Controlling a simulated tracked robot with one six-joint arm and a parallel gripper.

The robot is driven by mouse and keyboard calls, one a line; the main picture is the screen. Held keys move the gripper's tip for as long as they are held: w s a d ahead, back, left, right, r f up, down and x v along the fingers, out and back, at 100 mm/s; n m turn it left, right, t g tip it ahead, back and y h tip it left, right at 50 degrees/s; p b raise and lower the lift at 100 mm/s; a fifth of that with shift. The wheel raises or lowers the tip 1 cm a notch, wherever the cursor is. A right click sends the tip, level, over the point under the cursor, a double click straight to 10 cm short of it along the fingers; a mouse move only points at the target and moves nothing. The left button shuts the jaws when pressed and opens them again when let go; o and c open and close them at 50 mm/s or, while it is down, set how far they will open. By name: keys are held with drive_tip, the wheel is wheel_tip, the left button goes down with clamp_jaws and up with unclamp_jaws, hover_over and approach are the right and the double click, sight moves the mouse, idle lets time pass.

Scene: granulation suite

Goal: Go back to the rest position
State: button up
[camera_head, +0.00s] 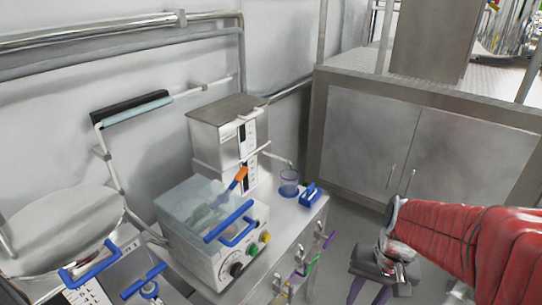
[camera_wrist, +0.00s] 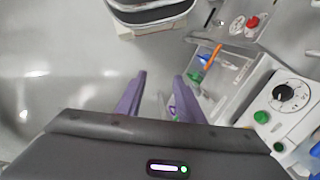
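My gripper (camera_head: 368,294) hangs off the right side of the bench in the head view, at the end of my red-sleeved arm, with its purple fingers pointing down. In the wrist view my gripper (camera_wrist: 160,82) shows its two purple fingers spread apart, with grey floor between and beyond them. I see nothing held between the fingers. The fingertips touch no object that I can make out.
The steel bench (camera_head: 285,232) carries a clear-lidded bath (camera_head: 190,215) with a blue handle, a beaker (camera_head: 289,183) and a blue-handled item (camera_head: 309,194). Hooks with small coloured items line its front side. A steel cabinet (camera_head: 365,140) stands behind; floor between is clear.

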drive_tip(key=s+a+r+n+t, duration=0.2)
drive_tip(key=r, duration=0.4)
drive_tip(key=s+a+r+n+t+h, duration=0.1)
drive_tip(key=s+a+r+n+t, duration=0.1)
drive_tip(key=r, duration=0.5)
drive_tip(key=shift+s+a+t, duration=0.35)
drive_tip(key=shift+a+t, duration=0.3)
drive_tip(key=shift+t, duration=0.15)
drive_tip(key=shift+r, duration=0.1)
